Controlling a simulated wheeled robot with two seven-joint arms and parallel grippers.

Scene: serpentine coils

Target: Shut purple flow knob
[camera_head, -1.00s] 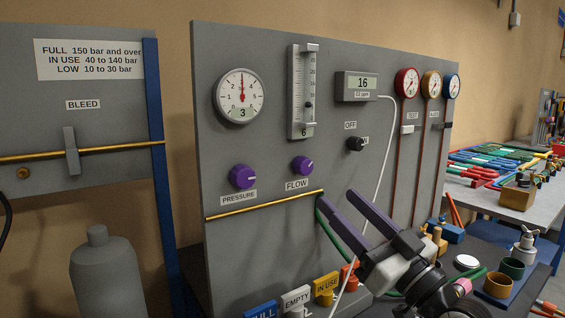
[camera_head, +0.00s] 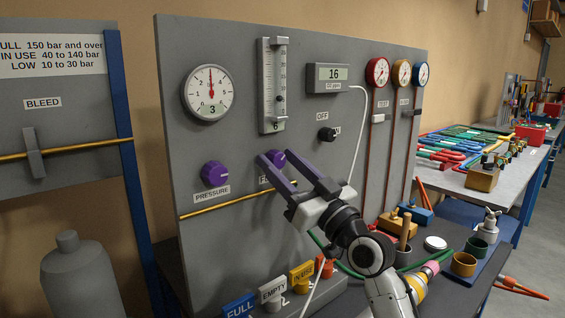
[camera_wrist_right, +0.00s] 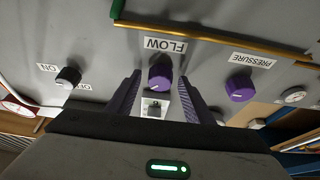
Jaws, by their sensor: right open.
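The purple flow knob (camera_head: 279,157) is on the grey panel (camera_head: 240,80), just above its FLOW label, which my right gripper partly hides in the head view. My right gripper (camera_head: 274,156) is open, with its two purple-grey fingers pointing at the panel near the knob. In the right wrist view the flow knob (camera_wrist_right: 160,76) stands between and a little beyond the open fingers (camera_wrist_right: 157,88). I see no contact there. A white pointer mark shows on the knob. The flow tube (camera_head: 273,85) is above it, with its float low. My left gripper is not in view.
The purple pressure knob (camera_head: 215,173) is to the left, and a black on/off knob (camera_head: 327,134) is to the right. A brass pipe (camera_head: 215,206) runs below the knobs. A white hose (camera_head: 360,130) hangs right of the gripper. Coloured tags (camera_head: 272,291) stand below.

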